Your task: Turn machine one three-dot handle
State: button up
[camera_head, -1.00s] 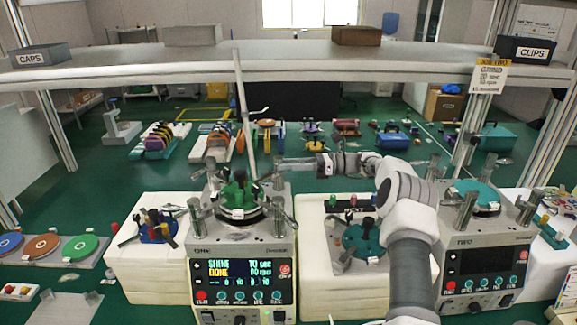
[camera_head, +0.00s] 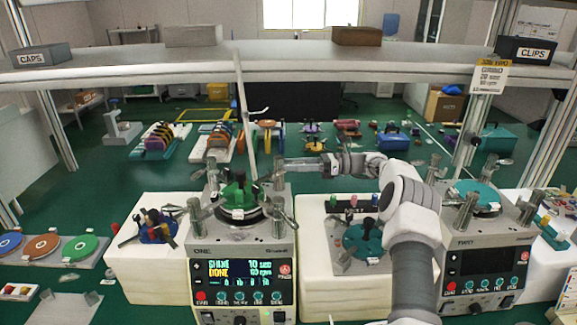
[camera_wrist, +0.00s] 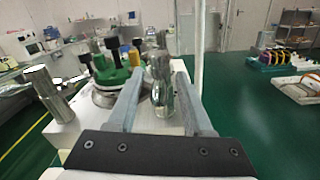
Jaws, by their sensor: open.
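Machine one (camera_head: 240,246), a white box with a lit screen, stands left of centre in the head view. A green round fixture (camera_head: 238,194) sits on its top, with metal posts and lever handles around it. The fixture also shows in the wrist view (camera_wrist: 112,78). My gripper (camera_head: 279,166) reaches in from the right, above the machine's back right corner. In the wrist view its grey fingers (camera_wrist: 158,76) are open, with a shiny metal post or handle (camera_wrist: 162,88) seen between them. I cannot tell whether either finger touches it. No three-dot mark is readable.
Another metal post (camera_wrist: 47,90) stands left of the fingers. Machine two (camera_head: 485,262) is at the right, with a teal fixture (camera_head: 362,240) on a white block between the machines. A shelf (camera_head: 290,62) crosses above. A thin pole (camera_head: 245,115) rises behind machine one.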

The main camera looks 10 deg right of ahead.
jog(key=s+d, duration=0.1)
jog(key=d, duration=0.5)
jog(key=shift+b, duration=0.3)
